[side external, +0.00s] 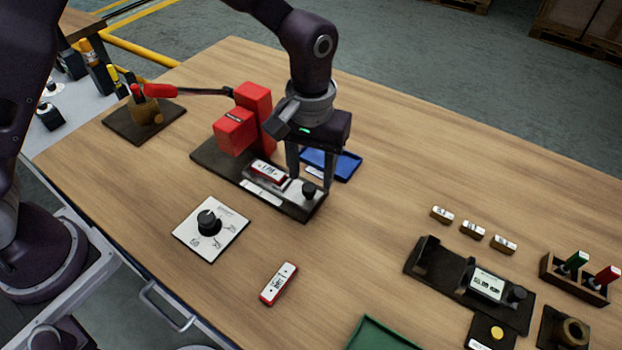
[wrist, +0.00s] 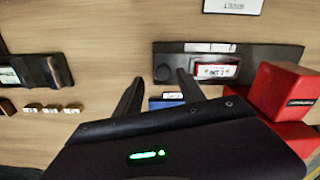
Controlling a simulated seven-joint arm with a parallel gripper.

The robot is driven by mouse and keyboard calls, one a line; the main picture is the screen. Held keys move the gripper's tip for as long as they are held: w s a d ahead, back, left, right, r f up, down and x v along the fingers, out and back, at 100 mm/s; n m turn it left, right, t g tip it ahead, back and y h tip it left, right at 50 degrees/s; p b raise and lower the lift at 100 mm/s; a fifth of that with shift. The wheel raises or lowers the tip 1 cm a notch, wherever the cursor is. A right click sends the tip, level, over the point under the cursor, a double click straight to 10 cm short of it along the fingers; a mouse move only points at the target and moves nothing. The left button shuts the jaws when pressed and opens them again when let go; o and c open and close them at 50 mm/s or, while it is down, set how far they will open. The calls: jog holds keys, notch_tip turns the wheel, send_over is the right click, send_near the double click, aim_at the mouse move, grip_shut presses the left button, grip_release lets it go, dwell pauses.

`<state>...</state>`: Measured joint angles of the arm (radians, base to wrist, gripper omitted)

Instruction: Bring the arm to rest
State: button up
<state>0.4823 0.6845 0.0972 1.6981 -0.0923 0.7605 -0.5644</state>
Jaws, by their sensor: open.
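My gripper (side external: 311,182) is open, fingers pointing down, over the right end of the dark fixture (side external: 215,160). I see nothing held; whether a finger touches the knob I cannot tell.
Red blocks (side external: 236,132) with a long handle stand at the fixture's left. A blue tray (side external: 345,164) lies just behind the gripper. A dial plate (side external: 211,229) and a loose red-edged block (side external: 279,284) lie in front.

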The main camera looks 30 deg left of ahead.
notch_tip(320, 180, up, 4)
jog(key=shift+f, duration=0.1)
jog(key=s+a+r+m+t+h, duration=0.1)
jog(key=s+a+r, duration=0.35)
jog(key=r, duration=0.25)
jog(key=s+a+r+t, duration=0.1)
jog(key=s+a+r, duration=0.2)
jog(key=a+r, duration=0.35)
jog(key=s+a+t, duration=0.1)
jog(key=s+a, duration=0.2)
jog(key=s, duration=0.4)
jog(key=s+a+r+m+t+y, duration=0.1)
jog(key=s+a+t, duration=0.1)
jog(key=s, duration=0.5)
jog(key=shift+s+a+r+m+t, duration=0.3)
jog(key=shift+s+a, duration=0.1)
jog(key=shift+a, duration=0.1)
